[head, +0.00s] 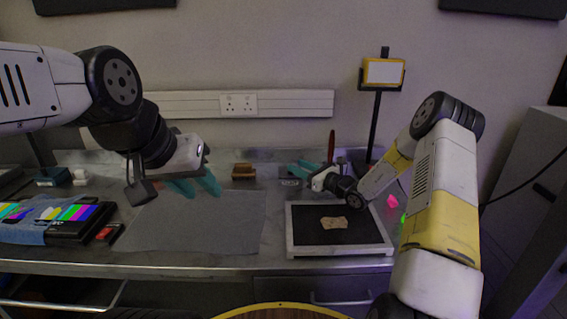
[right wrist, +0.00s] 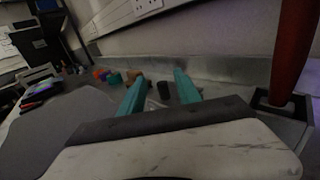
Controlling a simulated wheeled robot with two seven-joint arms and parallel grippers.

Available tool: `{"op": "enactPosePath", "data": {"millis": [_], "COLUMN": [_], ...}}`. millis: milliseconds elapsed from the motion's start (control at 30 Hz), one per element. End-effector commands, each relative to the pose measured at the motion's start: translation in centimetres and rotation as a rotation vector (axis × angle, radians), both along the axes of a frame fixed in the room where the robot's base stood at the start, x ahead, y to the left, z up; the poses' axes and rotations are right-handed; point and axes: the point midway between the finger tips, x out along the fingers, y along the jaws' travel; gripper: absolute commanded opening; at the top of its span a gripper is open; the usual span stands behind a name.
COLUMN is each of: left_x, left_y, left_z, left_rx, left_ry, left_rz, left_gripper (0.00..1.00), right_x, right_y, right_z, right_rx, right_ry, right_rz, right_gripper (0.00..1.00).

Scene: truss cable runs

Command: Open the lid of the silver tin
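I cannot clearly make out the silver tin. A small pale, shiny thing (right wrist: 154,104) shows low between the right fingers in the right wrist view, partly hidden by my gripper; I cannot tell whether it is the tin or how its lid stands. My right gripper (right wrist: 160,82) has its teal fingers apart, with nothing seen clamped between them. In the head view the right gripper (head: 302,168) is low over the back of the bench, behind the black tray. My left gripper (head: 197,186) has its teal fingers apart and empty, above the grey mat's back left.
A white-rimmed black tray (head: 292,247) holds a tan piece. A grey mat (head: 190,225) lies left of it. A brown block (head: 243,171) stands at the back. A red-handled tool (right wrist: 292,50) stands close to the right gripper. A yellow lamp (head: 383,72) stands behind, on a dark post.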

Motion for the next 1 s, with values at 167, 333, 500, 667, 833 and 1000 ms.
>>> {"op": "enactPosePath", "data": {"millis": [167, 333, 500, 667, 833, 1000], "left_x": [0.0, 0.0, 0.0, 0.0, 0.0, 0.0], "left_y": [0.0, 0.0, 0.0, 0.0, 0.0, 0.0], "left_z": [0.0, 0.0, 0.0, 0.0, 0.0, 0.0], "left_rx": [0.000, 0.000, 0.000, 0.000, 0.000, 0.000], "left_ry": [0.000, 0.000, 0.000, 0.000, 0.000, 0.000], "left_rz": [0.000, 0.000, 0.000, 0.000, 0.000, 0.000], "left_gripper": [0.36, 0.36, 0.36, 0.36, 0.36, 0.36], "right_x": [1.3, 3.5, 4.9, 5.3, 5.3, 5.3], "right_y": [1.5, 3.7, 4.9, 5.3, 5.3, 5.3], "right_z": [-2.0, -2.0, -2.0, -1.9, -1.9, -1.9], "right_rx": [-0.001, -0.001, -0.002, -0.002, -0.001, -0.001], "right_ry": [-0.005, -0.003, -0.004, -0.002, -0.003, -0.003], "right_rz": [0.004, 0.002, 0.001, 0.001, 0.001, 0.001], "right_gripper": [0.39, 0.39, 0.39, 0.39, 0.39, 0.18]}}
